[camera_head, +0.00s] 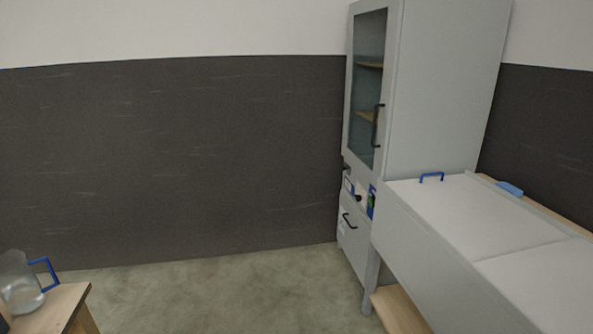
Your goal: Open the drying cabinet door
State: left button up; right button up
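A tall grey cabinet (435,90) stands against the back wall, right of centre. It looks like the drying cabinet. Its upper glass door (367,85) faces left, appears shut, and has a dark vertical handle (377,126) on its right side. Wooden shelves show through the glass. Below are a small niche with a blue item (372,201) and a lower front with a dark handle (349,220). Neither of my grippers is in view.
A glass jug (20,290) with a blue handle sits on a wooden table (58,304) at lower left. Floor (220,290) between is clear.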

aim_at(395, 9)
jog(key=i+j+z, duration=0.15)
jog(key=i+z, duration=0.3)
jog(key=i+j+z, duration=0.25)
jog(key=i+z, duration=0.2)
jog(key=i+j+z, duration=0.3)
jog(key=z, duration=0.2)
jog(key=i+j+z, duration=0.25)
jog(key=j+z, duration=0.2)
jog(key=j, duration=0.2)
jog(key=i+j+z, duration=0.15)
jog(key=j+z, duration=0.3)
jog(key=j, duration=0.15)
jog(key=j+z, duration=0.15)
jog(key=j, duration=0.3)
jog(key=i+j+z, duration=0.2)
jog(key=j, duration=0.3)
jog(key=k, duration=0.1)
